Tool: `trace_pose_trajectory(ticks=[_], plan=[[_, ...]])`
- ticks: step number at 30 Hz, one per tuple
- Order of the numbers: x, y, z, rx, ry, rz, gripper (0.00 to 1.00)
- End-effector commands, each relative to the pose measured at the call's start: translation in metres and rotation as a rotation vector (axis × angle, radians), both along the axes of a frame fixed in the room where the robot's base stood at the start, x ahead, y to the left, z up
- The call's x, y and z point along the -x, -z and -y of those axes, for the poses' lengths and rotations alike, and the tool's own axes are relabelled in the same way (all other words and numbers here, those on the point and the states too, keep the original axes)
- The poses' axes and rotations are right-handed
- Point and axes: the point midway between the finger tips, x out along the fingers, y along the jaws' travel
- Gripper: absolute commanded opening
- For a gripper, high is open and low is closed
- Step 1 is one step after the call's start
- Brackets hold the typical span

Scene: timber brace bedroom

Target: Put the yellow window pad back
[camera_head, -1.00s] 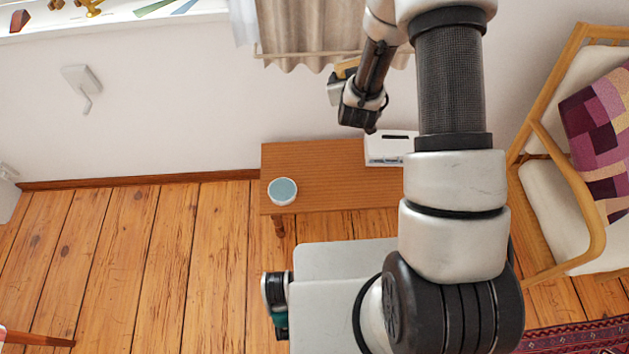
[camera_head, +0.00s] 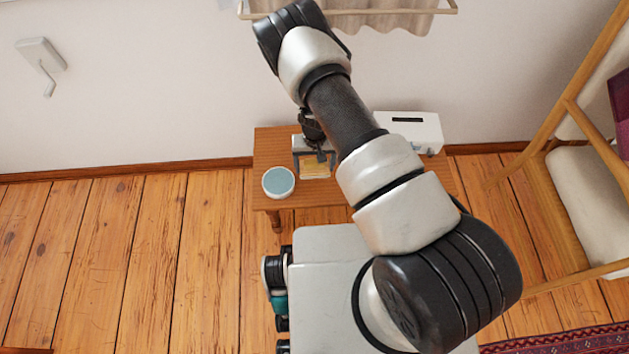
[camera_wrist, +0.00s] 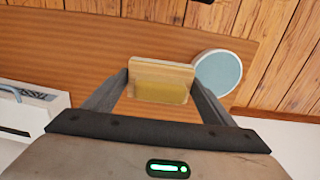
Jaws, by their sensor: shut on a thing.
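The yellow window pad (camera_wrist: 160,92) is a small block with a pale wooden back and a yellow face. It sits between the two fingers of my gripper (camera_wrist: 158,88) in the wrist view, and the fingers press on its ends. In the head view the pad (camera_head: 316,170) shows at my gripper (camera_head: 315,165), over the small wooden table (camera_head: 350,188). A white bowl with a blue-grey inside (camera_head: 278,182) is just left of the pad; it also shows in the wrist view (camera_wrist: 220,72). I cannot tell whether the pad touches the tabletop.
A white box with a dark slot (camera_head: 412,130) stands at the table's back right. A wooden armchair (camera_head: 590,195) is at the right. A wall-mounted crank handle (camera_head: 42,62) is at the upper left. The floor left of the table is clear.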

Motion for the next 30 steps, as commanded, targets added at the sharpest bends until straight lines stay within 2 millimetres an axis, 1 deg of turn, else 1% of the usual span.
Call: trace_pose_trajectory(ticks=[1, 3, 6, 13, 18, 20, 29, 30], plan=[[0.002, 0.014, 0.0, 0.001, -0.001, -0.004, 0.6], [0.002, 0.028, 0.001, 0.002, 0.0, -0.004, 0.6], [0.001, 0.044, 0.001, 0.001, -0.001, -0.002, 0.6], [0.001, 0.061, 0.0, 0.0, 0.0, -0.001, 0.6], [0.002, 0.087, 0.001, 0.001, -0.001, -0.003, 0.6], [0.001, 0.091, 0.001, 0.001, -0.002, -0.001, 0.6], [0.001, 0.092, 0.001, 0.0, 0.0, -0.001, 0.6], [0.001, 0.093, 0.001, 0.0, 0.0, -0.001, 0.79]])
